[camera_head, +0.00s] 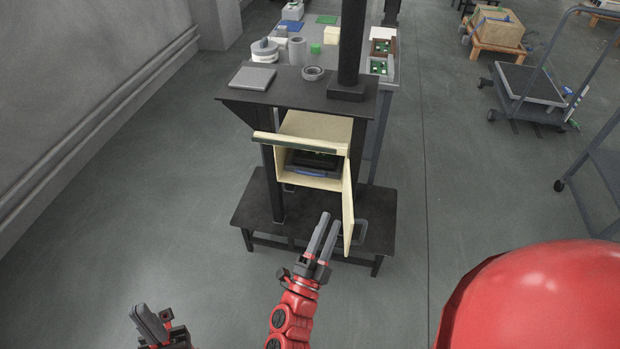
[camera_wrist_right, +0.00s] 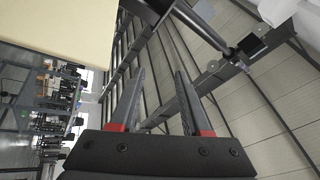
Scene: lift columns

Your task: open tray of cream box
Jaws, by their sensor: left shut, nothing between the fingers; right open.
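The cream box (camera_head: 315,124) hangs under a dark shelf, with its front open. Its cream door (camera_head: 348,205) is swung out at the right side. A narrow cream strip with a dark edge (camera_head: 285,143) crosses the upper front. A dark tray with a blue front edge (camera_head: 312,172) sits inside the box. My right gripper (camera_head: 328,228) is open and empty, below the box and just left of the door. In the right wrist view its fingers (camera_wrist_right: 160,85) are apart; a cream surface (camera_wrist_right: 60,25) fills the upper left. My left gripper (camera_head: 142,312) is shut and empty at the lower left.
The dark shelf (camera_head: 285,92) carries a grey slab (camera_head: 253,78), a ring (camera_head: 313,73) and a black column (camera_head: 351,45). A low black table (camera_head: 245,208) stands below the box. Carts stand at the right. The floor at left is clear.

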